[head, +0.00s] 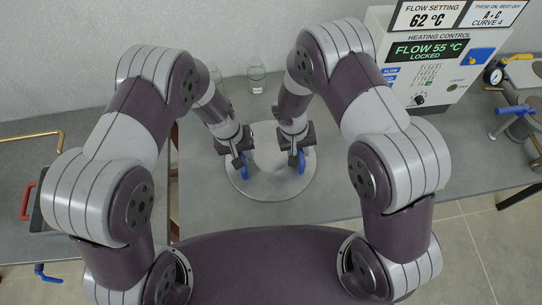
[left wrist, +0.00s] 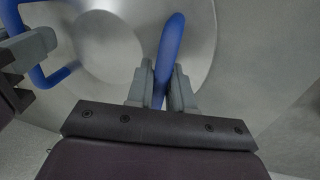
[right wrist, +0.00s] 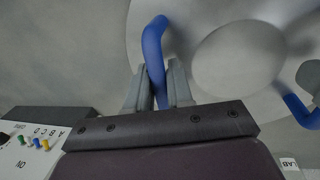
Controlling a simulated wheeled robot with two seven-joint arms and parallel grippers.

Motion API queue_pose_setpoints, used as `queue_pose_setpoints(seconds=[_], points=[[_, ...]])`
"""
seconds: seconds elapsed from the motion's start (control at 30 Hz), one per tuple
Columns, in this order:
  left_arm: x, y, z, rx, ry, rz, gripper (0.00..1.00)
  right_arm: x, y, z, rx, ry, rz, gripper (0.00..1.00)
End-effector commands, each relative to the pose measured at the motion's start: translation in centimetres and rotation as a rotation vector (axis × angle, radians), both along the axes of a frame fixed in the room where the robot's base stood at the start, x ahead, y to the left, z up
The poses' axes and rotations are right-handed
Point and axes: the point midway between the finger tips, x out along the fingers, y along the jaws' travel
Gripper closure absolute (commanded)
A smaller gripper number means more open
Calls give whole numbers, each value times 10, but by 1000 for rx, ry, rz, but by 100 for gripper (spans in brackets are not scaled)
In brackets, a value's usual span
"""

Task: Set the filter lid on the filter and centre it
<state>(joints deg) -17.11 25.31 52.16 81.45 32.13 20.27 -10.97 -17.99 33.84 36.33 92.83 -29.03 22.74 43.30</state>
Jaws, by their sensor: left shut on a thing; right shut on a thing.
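The filter lid (head: 270,187) is a round, shiny grey metal disc with two blue handles, in the middle of the head view. My left gripper (head: 239,168) is shut on the left blue handle, which also shows in the left wrist view (left wrist: 169,42). My right gripper (head: 297,160) is shut on the right blue handle, which also shows in the right wrist view (right wrist: 153,45). The lid looks about level between the two grippers.
A heating control box (head: 440,65) stands at the back right. Clear bottles (head: 256,72) stand near the back wall. A pipe with a gauge and a blue-handled valve (head: 512,110) is at the right. A tray with a red handle (head: 27,201) is at the left. Grey worktop (head: 350,212) is bare around the lid.

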Motion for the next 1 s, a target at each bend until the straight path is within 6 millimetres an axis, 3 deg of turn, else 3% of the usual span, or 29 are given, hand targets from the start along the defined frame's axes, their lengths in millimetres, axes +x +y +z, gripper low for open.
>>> queue_pose_setpoints(seconds=[0.57,1.0], points=[[1,0,6,-1,-3,1,100,1,0,6,1,-3,0,100],[1,0,54,-1,-2,0,100,1,0,54,0,-2,0,100]])
